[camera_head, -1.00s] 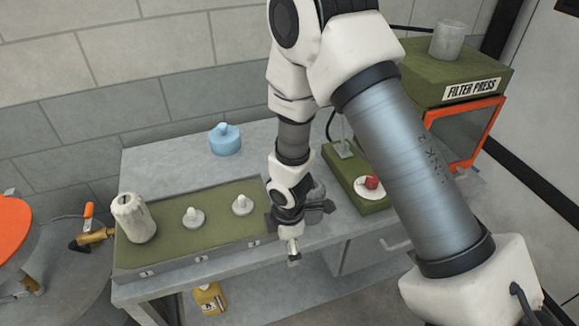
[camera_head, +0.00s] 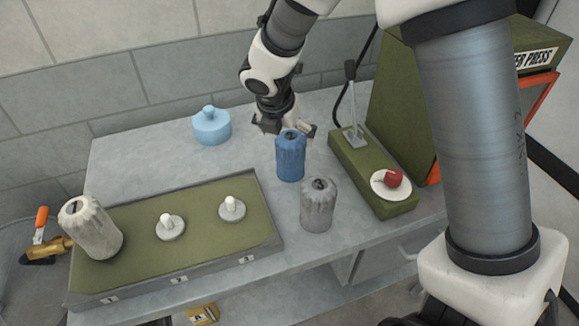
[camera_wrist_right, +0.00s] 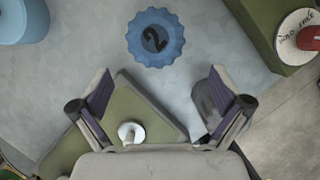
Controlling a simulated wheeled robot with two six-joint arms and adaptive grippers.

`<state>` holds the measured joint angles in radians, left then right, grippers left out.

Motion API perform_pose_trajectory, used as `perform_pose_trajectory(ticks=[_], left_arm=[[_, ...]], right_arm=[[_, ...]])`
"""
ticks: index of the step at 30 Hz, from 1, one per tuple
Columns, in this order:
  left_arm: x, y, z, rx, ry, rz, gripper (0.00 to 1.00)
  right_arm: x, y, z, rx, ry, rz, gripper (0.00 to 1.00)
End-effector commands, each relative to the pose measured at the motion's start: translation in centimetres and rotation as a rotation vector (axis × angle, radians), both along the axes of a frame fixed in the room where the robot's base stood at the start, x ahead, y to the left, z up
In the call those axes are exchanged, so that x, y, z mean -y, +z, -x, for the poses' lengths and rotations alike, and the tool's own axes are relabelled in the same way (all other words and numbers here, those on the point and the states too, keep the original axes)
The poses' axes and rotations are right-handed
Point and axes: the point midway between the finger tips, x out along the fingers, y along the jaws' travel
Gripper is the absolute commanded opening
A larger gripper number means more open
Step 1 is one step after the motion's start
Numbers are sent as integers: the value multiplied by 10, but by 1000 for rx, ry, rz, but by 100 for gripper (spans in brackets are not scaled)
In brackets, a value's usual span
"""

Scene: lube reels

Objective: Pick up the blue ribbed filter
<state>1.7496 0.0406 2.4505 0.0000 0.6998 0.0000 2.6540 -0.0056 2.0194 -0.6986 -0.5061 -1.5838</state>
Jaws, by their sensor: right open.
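The blue ribbed filter (camera_head: 290,162) stands upright on the grey bench, near its middle. In the right wrist view its round ribbed top (camera_wrist_right: 155,37) shows a dark 2, beyond the fingertips. My right gripper (camera_head: 287,127) is behind and above the blue filter in the head view, its fingers to either side of the filter's top. In the right wrist view the right gripper (camera_wrist_right: 158,82) is open, with nothing between its fingers. Whether a finger touches the filter cannot be told. My left gripper is not in view.
A grey ribbed filter (camera_head: 317,206) stands just in front of the blue one. A green tray (camera_head: 200,242) with two white posts and a whitish filter (camera_head: 90,228) lies left. A green box with lever and red knob (camera_head: 393,178) stands right. A light blue container (camera_head: 211,126) stands behind.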

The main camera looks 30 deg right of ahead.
Motion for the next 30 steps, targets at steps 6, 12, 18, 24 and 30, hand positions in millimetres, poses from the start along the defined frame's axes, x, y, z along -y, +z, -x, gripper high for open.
perform_pose_trajectory(ticks=[6,12,18,24,30], left_arm=[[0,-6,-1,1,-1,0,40],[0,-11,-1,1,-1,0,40],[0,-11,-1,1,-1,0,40],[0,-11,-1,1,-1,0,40],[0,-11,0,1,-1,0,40]], right_arm=[[10,-29,-8,-3,-1,-4,100],[22,-60,-20,-4,-2,-3,100],[26,-67,-23,0,-2,-4,100],[26,-67,-23,-1,-3,-3,65],[25,-67,-23,0,-1,-3,9]])
